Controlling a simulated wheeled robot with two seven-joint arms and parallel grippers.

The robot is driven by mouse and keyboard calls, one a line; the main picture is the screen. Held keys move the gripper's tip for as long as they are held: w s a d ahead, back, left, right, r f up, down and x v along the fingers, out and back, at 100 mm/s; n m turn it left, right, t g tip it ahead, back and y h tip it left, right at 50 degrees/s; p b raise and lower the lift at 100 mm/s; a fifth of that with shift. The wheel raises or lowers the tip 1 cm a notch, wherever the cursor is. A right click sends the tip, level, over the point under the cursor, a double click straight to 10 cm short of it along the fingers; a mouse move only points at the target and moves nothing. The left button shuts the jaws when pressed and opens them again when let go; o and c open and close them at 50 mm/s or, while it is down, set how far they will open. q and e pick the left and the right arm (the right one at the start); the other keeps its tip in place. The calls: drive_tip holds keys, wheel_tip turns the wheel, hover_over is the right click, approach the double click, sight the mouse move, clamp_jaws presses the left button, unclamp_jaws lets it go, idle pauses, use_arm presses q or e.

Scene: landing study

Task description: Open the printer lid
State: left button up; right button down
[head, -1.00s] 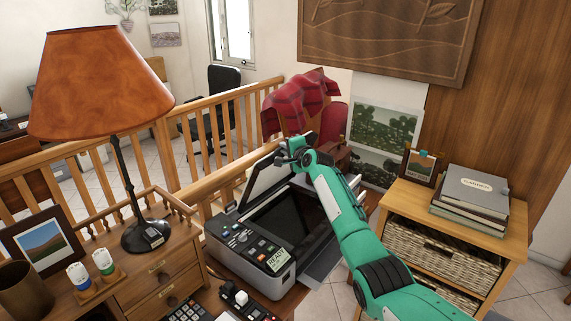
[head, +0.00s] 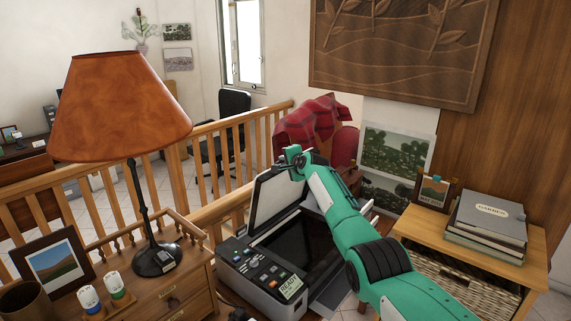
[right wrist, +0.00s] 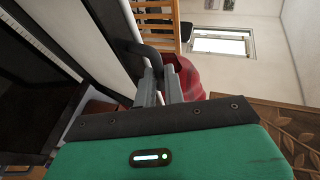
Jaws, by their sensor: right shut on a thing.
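The printer (head: 262,275) is a grey and black machine with a button panel on its front left. Its lid (head: 276,203) is raised steeply, with the pale underside showing and the dark scanner glass (head: 303,243) uncovered. My right gripper (head: 293,157) is at the lid's upper edge, reached by my green arm from the right. In the right wrist view, its grey fingers (right wrist: 160,85) are shut on a dark handle (right wrist: 140,50) on the lid's edge. The fingertips are small and partly hidden in the head view. My left gripper is not in view.
An orange lamp (head: 118,105) stands on the wooden drawer unit (head: 165,300) left of the printer. A wooden railing (head: 230,150) runs behind. Right is a shelf (head: 415,228) with stacked books (head: 490,222). A red plaid cloth (head: 312,122) lies beyond the lid.

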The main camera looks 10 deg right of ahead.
drive_tip(key=shift+w+d+r, duration=0.1)
drive_tip(key=shift+r, duration=0.35)
drive_tip(key=c, duration=1.8)
unclamp_jaws()
drive_tip(key=shift+o, duration=0.2)
drive_tip(key=shift+d, duration=0.1)
drive_tip(key=shift+s+f, duration=0.2)
drive_tip(key=shift+s, duration=0.1)
drive_tip(key=b+v, duration=0.3)
drive_tip(key=v, duration=1)
drive_tip(key=shift+s+d+b, duration=0.2)
drive_tip(key=shift+s+b, duration=0.05)
drive_tip(key=shift+b, duration=0.05)
drive_tip(key=shift+r, duration=0.15)
